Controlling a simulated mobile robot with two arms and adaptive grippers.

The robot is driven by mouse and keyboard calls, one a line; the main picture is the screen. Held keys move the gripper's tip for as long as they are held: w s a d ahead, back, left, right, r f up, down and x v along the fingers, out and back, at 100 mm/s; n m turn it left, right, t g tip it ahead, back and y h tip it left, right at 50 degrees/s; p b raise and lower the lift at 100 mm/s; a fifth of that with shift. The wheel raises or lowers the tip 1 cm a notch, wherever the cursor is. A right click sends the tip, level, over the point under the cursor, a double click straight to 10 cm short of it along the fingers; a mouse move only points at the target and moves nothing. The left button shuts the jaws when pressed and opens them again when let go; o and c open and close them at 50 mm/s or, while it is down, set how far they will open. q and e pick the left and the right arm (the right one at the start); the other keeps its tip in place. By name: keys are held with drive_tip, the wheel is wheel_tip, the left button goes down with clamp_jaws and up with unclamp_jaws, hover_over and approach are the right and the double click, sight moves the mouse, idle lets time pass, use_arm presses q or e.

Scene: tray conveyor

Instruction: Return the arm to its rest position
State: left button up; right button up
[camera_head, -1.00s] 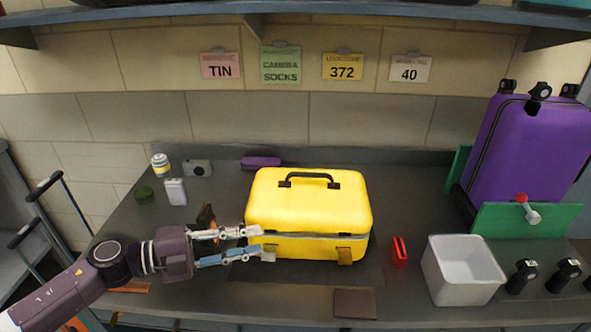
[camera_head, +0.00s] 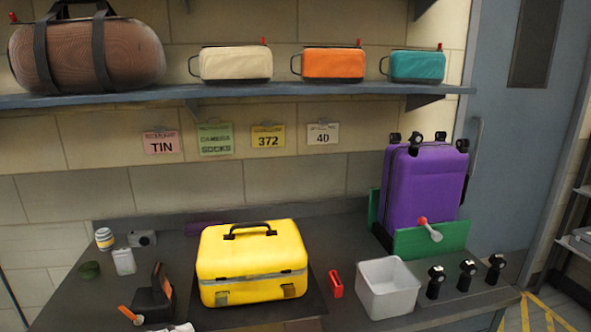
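My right gripper is not in view.
A purple suitcase (camera_head: 425,188) stands behind green panels. Bags sit on the shelf (camera_head: 330,93).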

use_arm(q)
drive_tip(key=w+a+f+n+t+y, duration=0.45)
drive_tip(key=n+t+y, duration=0.25)
drive_tip(key=n+y, duration=0.6)
drive_tip(key=s+a+f+n+g+y, duration=0.2)
drive_tip(key=s+f+n+g, duration=0.2)
drive_tip(key=s+f+n, duration=0.4)
drive_tip(key=s+d+f+n+g, duration=0.1)
drive_tip(key=s+d+f+g, duration=0.2)
drive_tip(key=s, duration=0.3)
drive_tip(key=s+d+f+n+g+h, duration=0.1)
drive_tip(key=s+d+f+g, duration=0.15)
drive_tip(key=s, duration=0.45)
drive_tip(key=s+d+f+n+g, duration=0.1)
drive_tip(key=s+d+f+g, duration=0.25)
drive_tip(key=s, duration=0.25)
wheel_tip(320, 180, down, 28)
drive_tip(key=s+a+g, duration=0.1)
drive_tip(key=s, duration=0.1)
drive_tip(key=s+a+f+g, duration=0.1)
drive_tip(key=s+a+f, duration=0.2)
drive_tip(key=s+f, duration=1.2)
drive_tip(key=shift+s+a+g, duration=0.15)
drive_tip(key=shift+s+g, duration=0.15)
drive_tip(key=shift+s, duration=0.45)
